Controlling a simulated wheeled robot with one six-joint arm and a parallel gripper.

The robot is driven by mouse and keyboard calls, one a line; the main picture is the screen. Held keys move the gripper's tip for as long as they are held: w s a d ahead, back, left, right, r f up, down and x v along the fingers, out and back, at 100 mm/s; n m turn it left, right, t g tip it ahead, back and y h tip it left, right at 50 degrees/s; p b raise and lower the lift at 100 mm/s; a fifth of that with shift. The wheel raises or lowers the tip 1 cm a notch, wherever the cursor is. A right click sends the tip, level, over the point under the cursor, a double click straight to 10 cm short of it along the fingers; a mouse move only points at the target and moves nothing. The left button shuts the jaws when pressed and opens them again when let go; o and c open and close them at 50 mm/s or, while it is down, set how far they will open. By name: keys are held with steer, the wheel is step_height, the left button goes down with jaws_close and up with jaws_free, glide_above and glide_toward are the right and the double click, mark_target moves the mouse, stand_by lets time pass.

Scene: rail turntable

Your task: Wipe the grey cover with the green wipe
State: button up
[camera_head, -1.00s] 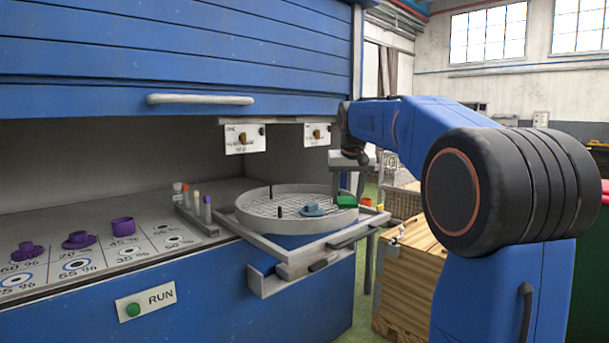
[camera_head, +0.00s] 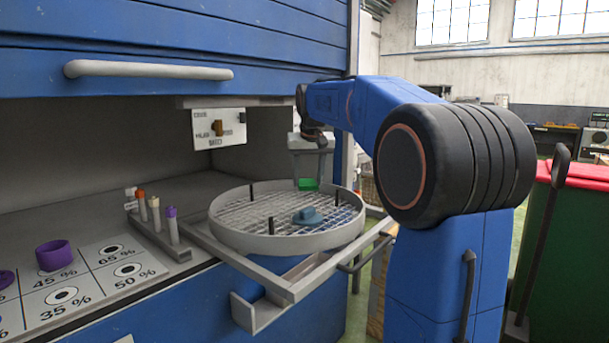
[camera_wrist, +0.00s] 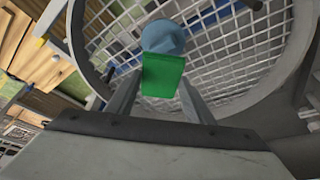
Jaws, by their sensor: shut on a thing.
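My gripper (camera_head: 308,170) is shut on the green wipe (camera_head: 308,184), which hangs below the fingers over the far part of a round mesh turntable (camera_head: 230,238). A blue-grey round piece with a raised middle (camera_head: 307,217), the only cover-like thing I see, sits on the mesh. In the head view the wipe is behind and above it, with a gap between. In the wrist view the wipe (camera_wrist: 163,75) sticks out between the fingers and overlaps the lower edge of the blue-grey piece (camera_wrist: 163,38). I cannot tell any contact there.
Several black pegs (camera_head: 271,225) stand up from the turntable. A rack of small tubes (camera_head: 160,232) stands on the bench to its left, with a purple cup (camera_head: 54,255) beyond. A green bin with a red lid (camera_head: 575,177) stands at right.

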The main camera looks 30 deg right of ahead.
mark_target(312, 207)
steer(key=shift+f, duration=3.1)
steer(key=shift+f, duration=0.55)
steer(key=shift+s+a, duration=0.1)
